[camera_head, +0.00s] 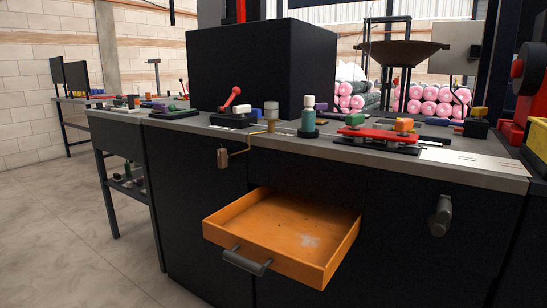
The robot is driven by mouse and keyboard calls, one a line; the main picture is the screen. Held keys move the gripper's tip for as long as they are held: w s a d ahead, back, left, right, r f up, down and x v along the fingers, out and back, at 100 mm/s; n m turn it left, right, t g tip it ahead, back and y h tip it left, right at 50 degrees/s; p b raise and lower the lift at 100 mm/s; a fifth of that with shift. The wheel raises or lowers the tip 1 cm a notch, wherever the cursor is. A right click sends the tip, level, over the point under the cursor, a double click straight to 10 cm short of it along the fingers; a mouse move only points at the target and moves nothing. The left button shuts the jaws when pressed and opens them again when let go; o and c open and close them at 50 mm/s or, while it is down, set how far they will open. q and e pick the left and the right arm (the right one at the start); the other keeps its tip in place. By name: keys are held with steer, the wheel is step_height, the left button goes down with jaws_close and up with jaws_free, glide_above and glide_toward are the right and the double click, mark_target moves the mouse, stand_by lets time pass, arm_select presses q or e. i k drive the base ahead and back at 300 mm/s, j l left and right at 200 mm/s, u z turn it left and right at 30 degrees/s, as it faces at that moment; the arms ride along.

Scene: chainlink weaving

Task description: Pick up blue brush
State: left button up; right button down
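Several small blue items lie on the grey workbench top (480,170). A slim blue-violet item (439,122) lies toward the back right; it may be the blue brush, but it is too small to be sure. Neither of my grippers is in view.
An orange drawer (225,212) stands open below the bench top and juts forward; it looks empty. A red fixture (372,134) and a black box (250,65) stand on the bench. A hook-like fitting (223,158) hangs at the front edge. Floor is clear at left.

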mark_target(255, 112)
steer(key=i+j+u, duration=0.45)
steer(key=i+u, duration=0.25)
